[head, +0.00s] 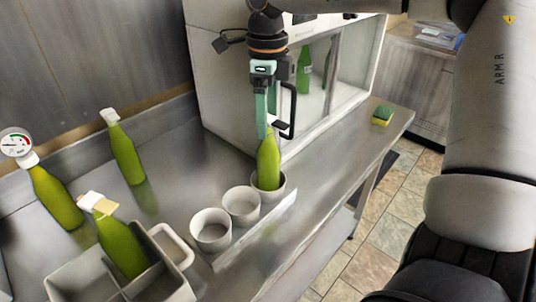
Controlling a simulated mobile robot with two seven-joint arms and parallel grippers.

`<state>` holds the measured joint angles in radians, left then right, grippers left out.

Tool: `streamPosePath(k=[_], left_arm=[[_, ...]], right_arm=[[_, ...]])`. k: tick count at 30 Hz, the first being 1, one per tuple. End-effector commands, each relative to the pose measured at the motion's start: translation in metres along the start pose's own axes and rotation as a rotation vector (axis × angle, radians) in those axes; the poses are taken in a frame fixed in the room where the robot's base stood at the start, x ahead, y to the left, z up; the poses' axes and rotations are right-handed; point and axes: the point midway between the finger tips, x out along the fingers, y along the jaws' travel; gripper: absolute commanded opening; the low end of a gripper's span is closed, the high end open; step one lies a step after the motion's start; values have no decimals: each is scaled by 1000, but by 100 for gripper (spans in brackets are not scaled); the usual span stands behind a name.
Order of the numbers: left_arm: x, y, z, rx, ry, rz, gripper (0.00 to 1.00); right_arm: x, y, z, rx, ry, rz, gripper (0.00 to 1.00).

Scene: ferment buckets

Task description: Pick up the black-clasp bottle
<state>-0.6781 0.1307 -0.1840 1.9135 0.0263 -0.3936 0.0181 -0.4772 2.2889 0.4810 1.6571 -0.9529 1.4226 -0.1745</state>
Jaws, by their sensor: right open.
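A green bottle (268,162) stands upright in the far right cup (277,190) of a row of white cups on the steel counter. My right gripper (266,128) points down just above it, open, with its teal fingers around or just in front of the bottle's top. The bottle's top is partly hidden there, so I cannot make out a black clasp. Other green bottles stand to the left: one with a white cap (126,152), one with a round gauge (55,198), and one with a pale block-like top (121,246). My left gripper is not in view.
Two more white cups (211,230) (241,205) stand beside the bottle's cup. A grey divided bin (80,277) is at front left. A white cabinet (222,90) with green bottles behind glass stands close behind my gripper. A sponge (382,116) lies right.

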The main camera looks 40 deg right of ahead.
Motion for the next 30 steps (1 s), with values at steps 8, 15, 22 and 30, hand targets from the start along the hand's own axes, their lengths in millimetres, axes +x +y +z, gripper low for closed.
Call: streamPosePath(k=[8, 15, 22, 30], left_arm=[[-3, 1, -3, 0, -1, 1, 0], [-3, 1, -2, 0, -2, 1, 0], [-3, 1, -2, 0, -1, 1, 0], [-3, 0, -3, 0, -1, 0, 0]], right_arm=[[39, -3, -2, -1, 1, 2, 82], [42, -3, -1, -1, -1, 0, 82], [42, -3, -1, -1, -1, 0, 62], [42, -3, -1, -1, -1, 0, 32]])
